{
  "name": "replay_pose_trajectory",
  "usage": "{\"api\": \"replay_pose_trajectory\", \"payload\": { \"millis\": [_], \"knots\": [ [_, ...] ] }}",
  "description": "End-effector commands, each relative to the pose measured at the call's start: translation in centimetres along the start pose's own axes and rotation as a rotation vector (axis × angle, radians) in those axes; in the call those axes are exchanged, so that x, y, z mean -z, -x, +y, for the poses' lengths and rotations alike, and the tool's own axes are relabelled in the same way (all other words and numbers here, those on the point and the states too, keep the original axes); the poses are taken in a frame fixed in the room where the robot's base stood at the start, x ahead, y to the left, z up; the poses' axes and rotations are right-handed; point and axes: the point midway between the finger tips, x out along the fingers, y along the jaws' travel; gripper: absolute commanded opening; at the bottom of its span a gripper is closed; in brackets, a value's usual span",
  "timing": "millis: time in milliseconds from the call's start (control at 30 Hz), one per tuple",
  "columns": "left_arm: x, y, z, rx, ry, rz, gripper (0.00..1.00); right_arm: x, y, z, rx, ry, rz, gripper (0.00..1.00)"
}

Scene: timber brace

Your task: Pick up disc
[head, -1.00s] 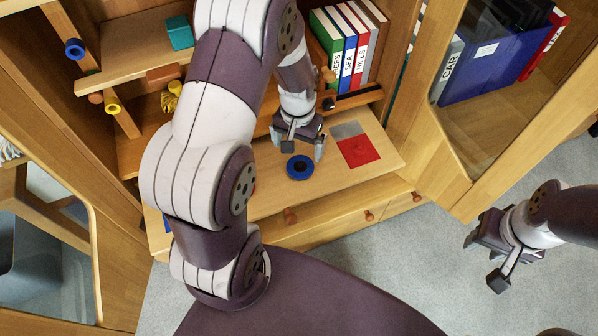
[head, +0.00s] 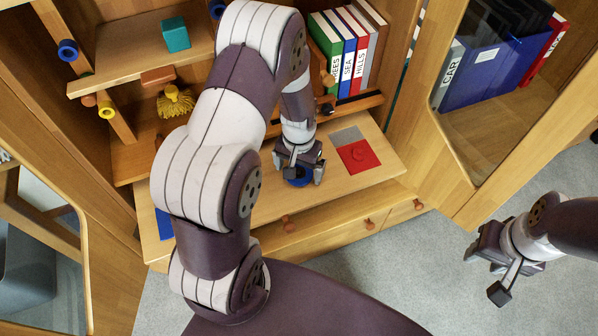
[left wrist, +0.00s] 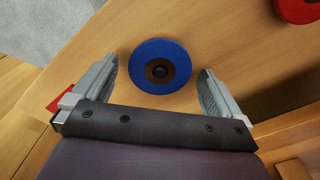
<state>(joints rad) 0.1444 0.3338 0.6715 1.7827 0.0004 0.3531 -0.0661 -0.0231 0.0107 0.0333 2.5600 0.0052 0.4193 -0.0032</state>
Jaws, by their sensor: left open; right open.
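The blue disc (head: 297,181) with a dark hole in its middle lies flat on the wooden pull-out shelf (head: 340,197). In the left wrist view the disc (left wrist: 147,62) sits between and just beyond the tips of my open left gripper (left wrist: 158,75), apart from both fingers. In the head view my left gripper (head: 299,174) is above the disc and hides part of it. My right gripper (head: 490,268) is open and empty over the grey floor at the right.
Books (head: 349,50) stand behind. An open cabinet door (head: 450,170) is at the right. A teal block (head: 175,35) sits on the upper left shelf.

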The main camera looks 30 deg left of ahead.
Motion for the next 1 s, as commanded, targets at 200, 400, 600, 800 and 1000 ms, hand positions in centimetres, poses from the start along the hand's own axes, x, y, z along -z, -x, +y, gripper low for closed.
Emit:
{"api": "replay_pose_trajectory", "payload": {
  "millis": [200,400,600,800,1000],
  "knots": [
    [-0.01,-0.28,0.00,0.000,0.000,0.000,1.00,0.01,0.13,0.00,0.000,0.000,0.000,0.43],
    [-0.01,-0.32,0.00,0.000,0.000,0.000,1.00,0.01,0.12,0.00,0.000,0.000,0.000,0.43],
    [-0.01,-0.31,0.00,0.000,0.000,0.000,0.45,0.01,0.12,0.00,0.000,0.000,0.000,0.43],
    [-0.01,-0.30,0.00,0.000,0.000,0.000,0.44,0.01,0.12,0.00,0.000,0.000,0.000,0.43],
    [0.02,0.57,0.00,0.000,0.000,0.001,0.44,0.00,0.06,0.00,0.000,0.000,0.000,0.43]
  ]
}}
